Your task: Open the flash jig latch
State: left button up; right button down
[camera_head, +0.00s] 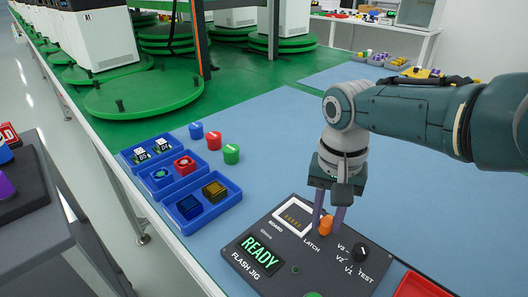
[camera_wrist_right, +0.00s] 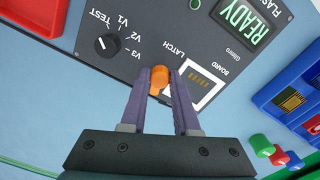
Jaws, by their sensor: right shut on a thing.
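The flash jig (camera_head: 290,255) is a dark panel on the blue bench, with a lit green READY display (camera_head: 256,256). Its latch (camera_head: 326,226) is an orange knob beside the white-framed board slot (camera_head: 295,216). My right gripper (camera_head: 327,228) reaches down over the jig, shut on the latch. In the right wrist view the purple fingers (camera_wrist_right: 169,88) stand on both sides of the orange latch (camera_wrist_right: 159,78). The latch's lower part is partly hidden by a finger. The left gripper is not in view.
A black TEST dial (camera_head: 360,252) is close to the latch on the jig. Blue bins (camera_head: 187,215) with small parts are on the left. Blue, red and green caps (camera_head: 231,154) stand behind. A red tray (camera_head: 415,288) lies at the front right.

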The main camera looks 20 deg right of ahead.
aim_at(326, 221)
jog(key=shift+m, duration=1.7)
jog(key=c, duration=0.7)
grip_release()
jog(key=shift+o, duration=0.2)
notch_tip(326, 221, up, 9)
jog(key=p, duration=0.7)
jog(key=shift+p, duration=0.35)
jog(key=shift+r, duration=0.5)
